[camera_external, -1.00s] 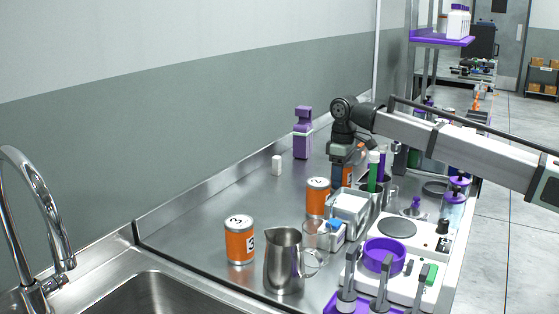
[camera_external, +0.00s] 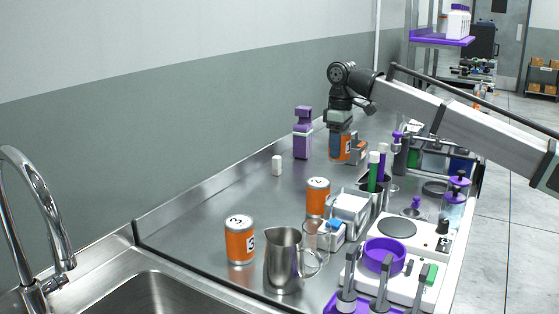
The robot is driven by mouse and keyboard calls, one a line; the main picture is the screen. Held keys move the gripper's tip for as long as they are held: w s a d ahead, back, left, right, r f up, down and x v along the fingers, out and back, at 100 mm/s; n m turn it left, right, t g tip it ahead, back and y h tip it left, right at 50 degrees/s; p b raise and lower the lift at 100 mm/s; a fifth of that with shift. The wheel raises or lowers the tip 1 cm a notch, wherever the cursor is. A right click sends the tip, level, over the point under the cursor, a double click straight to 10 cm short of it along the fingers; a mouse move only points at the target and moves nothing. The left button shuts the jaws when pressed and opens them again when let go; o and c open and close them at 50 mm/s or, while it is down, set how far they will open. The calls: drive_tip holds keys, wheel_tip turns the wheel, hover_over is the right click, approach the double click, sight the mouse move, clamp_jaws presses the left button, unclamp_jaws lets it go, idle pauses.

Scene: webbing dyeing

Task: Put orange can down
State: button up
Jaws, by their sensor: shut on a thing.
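My gripper (camera_external: 340,128) points down at the back of the steel counter (camera_external: 235,195). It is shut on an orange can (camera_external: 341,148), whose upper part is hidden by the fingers. I cannot tell whether the can's base touches the counter. An orange can marked 2 (camera_external: 318,197) stands upright mid-counter. An orange can marked 3 (camera_external: 240,240) stands upright nearer the sink.
An orange-and-grey item (camera_external: 357,152) is close right of the held can. The counter's left-middle is clear.

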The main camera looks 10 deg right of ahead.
drive_tip(key=s+a+n, duration=0.1)
drive_tip(key=s+a, duration=0.2)
drive_tip(key=a, duration=0.8)
drive_tip(key=s+a+n, duration=0.1)
drive_tip(key=s+a, duration=0.3)
drive_tip(key=a, duration=0.7)
drive_tip(key=shift+a+f, duration=0.2)
drive_tip(key=shift+f, duration=2.15)
drive_tip(key=shift+a+f, duration=0.2)
drive_tip(key=shift+f, duration=2.15)
drive_tip(key=shift+f, duration=0.1)
drive_tip(key=o, duration=1.3)
wheel_tip(320, 180, up, 12)
drive_tip(key=shift+r, duration=0.1)
drive_tip(key=shift+w, duration=0.1)
